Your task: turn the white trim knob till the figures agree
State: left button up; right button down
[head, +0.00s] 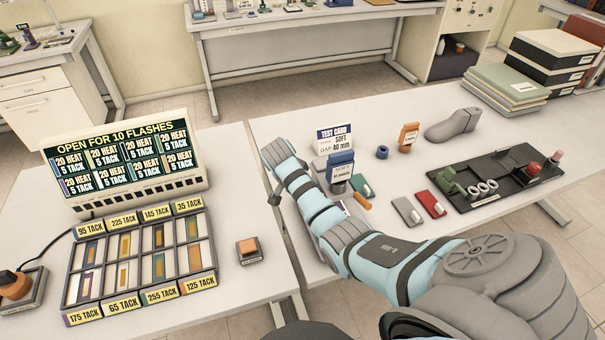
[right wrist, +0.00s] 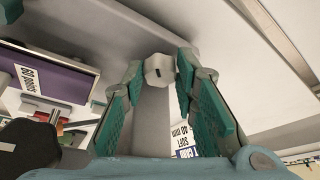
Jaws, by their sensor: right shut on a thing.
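The white trim knob (right wrist: 157,71) shows in the right wrist view, at the end of a grey bar, with a short dark mark on its face. My right gripper (right wrist: 162,76) has its teal-padded fingertips on either side of the knob and is shut on it. In the head view the arm hides the knob and fingertips. A purple-edged label (right wrist: 38,82) in the wrist view seems to read "60 points". The test card (head: 334,138) in the head view reads "SOFT" and "GAP 40 mm". A blue-topped gauge (head: 341,166) has small figures I cannot read surely. My left gripper is out of view.
Green (head: 361,187) and red (head: 431,204) blocks lie near my right arm. An orange-topped stand (head: 408,137), a grey shoe last (head: 453,125) and a black tray (head: 503,178) are farther right. A tack display (head: 124,160) and sample rack stand on the left table.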

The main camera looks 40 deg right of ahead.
jog(key=shift+f, duration=0.1)
dwell(0.3)
jog(key=c, duration=1.3)
grip_release()
jog(key=shift+c, duration=0.2)
jog(key=shift+o, duration=0.3)
jog(key=v, duration=0.2)
jog(key=shift+a+r, duration=0.2)
jog(key=shift+r, duration=0.15)
jog(key=s+a, duration=0.1)
jog(key=a, duration=0.3)
jog(key=s+a, duration=0.1)
jog(key=a, duration=0.3)
jog(key=s+a, duration=0.1)
jog(key=a, duration=0.3)
jog(key=shift+s+r, duration=0.1)
jog(key=shift+r, duration=0.05)
jog(key=shift+d, duration=0.1)
